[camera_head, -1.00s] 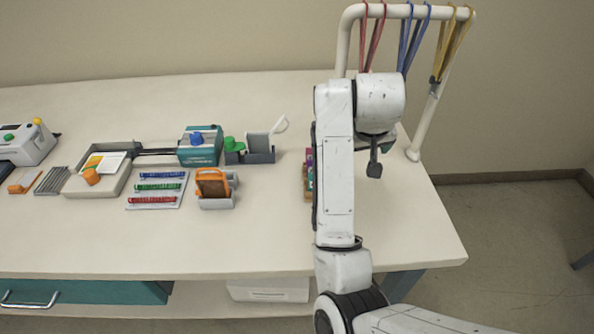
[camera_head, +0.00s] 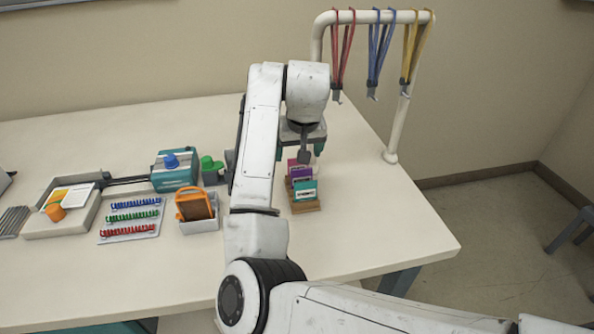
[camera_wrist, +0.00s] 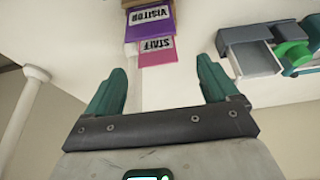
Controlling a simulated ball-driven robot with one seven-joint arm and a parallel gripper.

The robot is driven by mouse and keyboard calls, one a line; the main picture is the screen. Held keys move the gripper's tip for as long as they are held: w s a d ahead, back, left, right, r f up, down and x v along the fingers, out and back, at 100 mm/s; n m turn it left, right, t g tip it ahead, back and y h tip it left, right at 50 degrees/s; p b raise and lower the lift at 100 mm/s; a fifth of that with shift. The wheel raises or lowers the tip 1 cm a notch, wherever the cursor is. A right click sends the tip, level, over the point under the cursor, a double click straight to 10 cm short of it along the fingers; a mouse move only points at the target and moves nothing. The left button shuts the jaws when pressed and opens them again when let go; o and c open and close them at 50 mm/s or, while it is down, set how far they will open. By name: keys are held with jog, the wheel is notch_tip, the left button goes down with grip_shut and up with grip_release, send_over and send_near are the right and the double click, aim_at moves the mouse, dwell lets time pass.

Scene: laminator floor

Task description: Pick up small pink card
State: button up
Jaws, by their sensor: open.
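The small pink card (camera_wrist: 157,51), marked STAFF, shows at the top of the wrist view, beside the purple VISITOR card (camera_wrist: 152,22). My gripper (camera_wrist: 160,68) has its two teal fingers spread, with nothing held between them. The pink card lies beyond the fingertips, roughly in line with the gap and apart from them. In the head view my gripper (camera_head: 304,133) is at the far side of the small wooden card holder (camera_head: 306,207). A teal card (camera_head: 305,190) stands at its front, with the purple card (camera_head: 299,170) behind; I cannot clearly pick out the pink card there.
A white rail (camera_head: 400,105) with red, blue and yellow lanyards stands at the back right. A grey bin with an orange item (camera_head: 194,206), a tray of coloured strips (camera_head: 131,220) and a teal device (camera_head: 175,172) stand left. The table right of the holder is clear.

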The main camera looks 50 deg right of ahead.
jog(key=shift+d+x, duration=0.2)
jog(key=shift+x, duration=2.45)
jog(key=shift+r, duration=0.1)
jog(key=c, duration=1.1)
